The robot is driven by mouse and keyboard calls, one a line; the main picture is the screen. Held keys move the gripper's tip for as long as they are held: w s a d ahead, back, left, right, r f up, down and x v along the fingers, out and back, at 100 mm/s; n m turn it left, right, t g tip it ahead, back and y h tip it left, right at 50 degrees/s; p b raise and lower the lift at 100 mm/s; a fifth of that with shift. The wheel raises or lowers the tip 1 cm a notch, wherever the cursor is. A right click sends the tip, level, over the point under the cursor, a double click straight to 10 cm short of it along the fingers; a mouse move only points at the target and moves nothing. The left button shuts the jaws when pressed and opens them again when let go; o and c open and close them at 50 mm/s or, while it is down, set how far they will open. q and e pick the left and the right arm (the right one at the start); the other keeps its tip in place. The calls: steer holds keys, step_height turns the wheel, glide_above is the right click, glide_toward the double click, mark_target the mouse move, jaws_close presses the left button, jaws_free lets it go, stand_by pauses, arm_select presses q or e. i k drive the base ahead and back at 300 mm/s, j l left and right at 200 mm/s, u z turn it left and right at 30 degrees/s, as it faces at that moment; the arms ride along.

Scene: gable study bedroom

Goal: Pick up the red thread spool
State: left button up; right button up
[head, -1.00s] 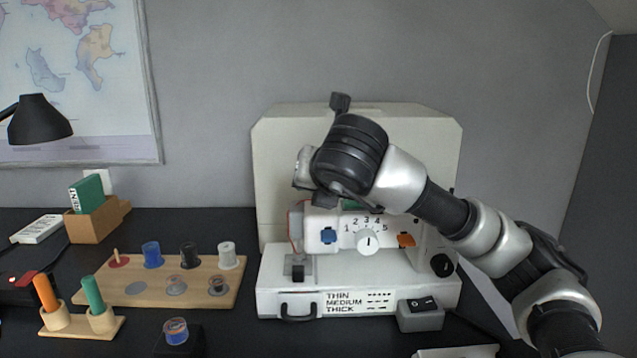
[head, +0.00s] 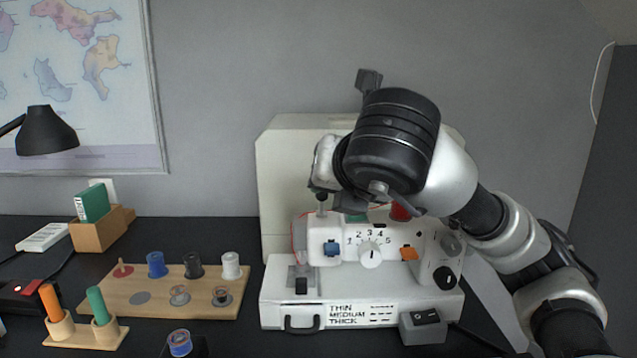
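A red thing, seemingly the red thread spool (head: 400,211), shows in part on top of the white sewing machine (head: 285,175), just below my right wrist. The wrist hides most of it. A thin red thread (head: 293,236) hangs at the machine's left end. My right arm comes in from the right, with the large black wrist joint (head: 392,140) in front of the machine's upper body. The fingertips of my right gripper are hidden or cannot be made out, so I cannot tell whether it touches the spool. My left gripper is not in view.
A wooden board (head: 110,292) at left carries blue (head: 157,264), black (head: 194,264) and white (head: 231,266) spools and a bare peg on a red disc (head: 122,268). A marker holder (head: 84,334) stands in front. A lamp (head: 46,131) and card box (head: 98,235) are farther left.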

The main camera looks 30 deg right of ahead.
mark_target(398, 212)
steer(key=k+j, duration=0.15)
steer(key=k, duration=0.35)
steer(key=k+j, duration=0.2)
steer(key=k, duration=0.3)
steer(key=k+j, duration=0.15)
steer(key=k, duration=0.3)
